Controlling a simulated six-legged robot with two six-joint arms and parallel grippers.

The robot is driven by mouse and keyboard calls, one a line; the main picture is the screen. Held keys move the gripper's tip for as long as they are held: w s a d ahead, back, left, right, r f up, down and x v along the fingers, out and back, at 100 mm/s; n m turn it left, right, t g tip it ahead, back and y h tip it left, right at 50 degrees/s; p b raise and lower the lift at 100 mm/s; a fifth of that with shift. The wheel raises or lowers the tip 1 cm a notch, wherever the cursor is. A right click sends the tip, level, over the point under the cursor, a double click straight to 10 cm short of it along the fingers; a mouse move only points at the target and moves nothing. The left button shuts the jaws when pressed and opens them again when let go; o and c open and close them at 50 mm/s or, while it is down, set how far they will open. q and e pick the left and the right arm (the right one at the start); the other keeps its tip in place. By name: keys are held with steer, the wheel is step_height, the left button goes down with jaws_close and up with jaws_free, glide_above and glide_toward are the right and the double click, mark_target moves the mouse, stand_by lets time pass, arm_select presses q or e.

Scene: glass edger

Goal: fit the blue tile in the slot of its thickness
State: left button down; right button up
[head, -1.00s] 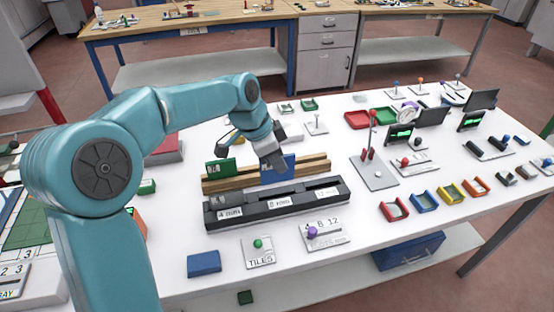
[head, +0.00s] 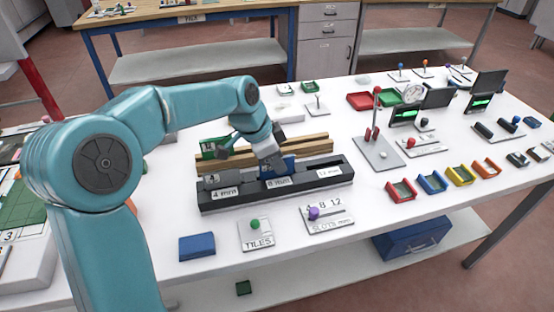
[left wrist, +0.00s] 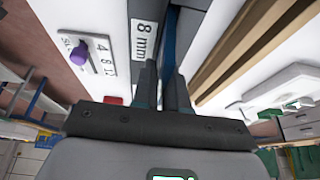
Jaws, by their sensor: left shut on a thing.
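My left gripper (head: 272,160) is shut on the blue tile (head: 289,166), which stands upright at the middle slot of the dark slot block (head: 240,197). The block's labels read 4 mm, 8 mm and 12 mm; the tile is behind the 8 mm label. How deep the tile sits is hard to tell. In the left wrist view the tile (left wrist: 170,40) shows as a thin blue edge beyond the fingers (left wrist: 163,88), beside the 8 mm label. A grey tile (head: 213,180) stands at the 4 mm slot. My right gripper is not in view.
A green tile (head: 208,151) stands at the wooden rack (head: 310,143) behind the block. In front lie a blue block (head: 197,246), a TILES plate (head: 256,238) with a green knob and a SLOTS plate (head: 328,221) with a purple knob. Coloured trays and levers stand to the right.

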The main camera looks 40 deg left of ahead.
arm_select(q)
steer(key=shift+f+b, duration=0.35)
stand_by(0.6)
steer(key=c, duration=1.1)
jaws_free()
steer(key=p+v, duration=0.2)
steer(key=v, duration=1.4)
steer(key=shift+s+a+r, duration=0.1)
steer(key=shift+a+r, duration=0.05)
steer(key=shift+r, duration=0.1)
